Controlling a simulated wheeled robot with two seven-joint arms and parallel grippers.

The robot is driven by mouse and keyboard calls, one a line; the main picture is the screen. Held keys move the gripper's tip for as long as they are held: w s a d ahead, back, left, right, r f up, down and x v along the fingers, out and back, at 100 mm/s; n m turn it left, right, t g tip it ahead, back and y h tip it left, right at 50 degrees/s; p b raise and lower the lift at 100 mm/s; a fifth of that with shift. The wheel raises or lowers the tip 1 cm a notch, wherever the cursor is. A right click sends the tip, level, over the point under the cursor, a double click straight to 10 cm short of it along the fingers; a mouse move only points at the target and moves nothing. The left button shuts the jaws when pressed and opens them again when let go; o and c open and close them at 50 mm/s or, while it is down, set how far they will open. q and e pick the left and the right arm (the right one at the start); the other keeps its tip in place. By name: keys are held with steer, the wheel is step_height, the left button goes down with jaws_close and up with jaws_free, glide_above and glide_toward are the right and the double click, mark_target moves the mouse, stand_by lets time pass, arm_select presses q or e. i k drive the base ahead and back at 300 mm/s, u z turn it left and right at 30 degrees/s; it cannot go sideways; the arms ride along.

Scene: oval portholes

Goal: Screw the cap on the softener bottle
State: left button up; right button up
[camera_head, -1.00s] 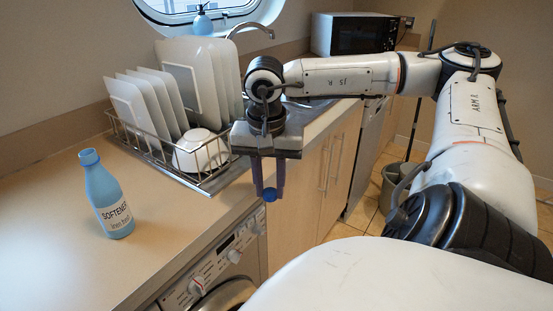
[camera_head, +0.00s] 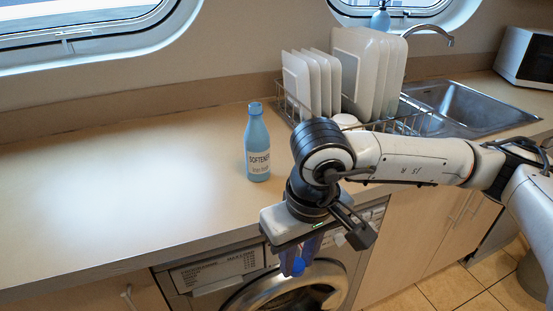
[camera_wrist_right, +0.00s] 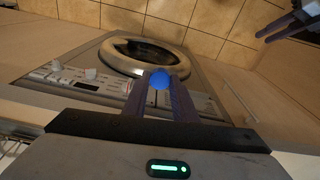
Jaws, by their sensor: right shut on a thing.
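The light blue softener bottle (camera_head: 257,146) stands upright on the counter, left of the dish rack in the head view. Its neck top is bare. My right gripper (camera_head: 298,266) points down in front of the counter edge, before the washing machine, and is shut on the blue cap (camera_head: 298,267). The cap (camera_wrist_right: 160,79) also shows between the fingertips in the right wrist view. The gripper is apart from the bottle, to its lower right in the head view.
The wooden counter (camera_head: 120,190) is clear left of the bottle. A dish rack (camera_head: 415,122) with several white plates and a bowl (camera_head: 346,121) stands right of the bottle. Beyond are a sink (camera_head: 462,105) and a microwave (camera_head: 525,58). A washing machine (camera_head: 215,275) sits below the counter.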

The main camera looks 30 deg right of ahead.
mark_target(257, 136)
steer(key=k, duration=1.3)
steer(key=z, duration=0.85)
steer(key=i, duration=1.35)
steer(key=u, duration=0.65)
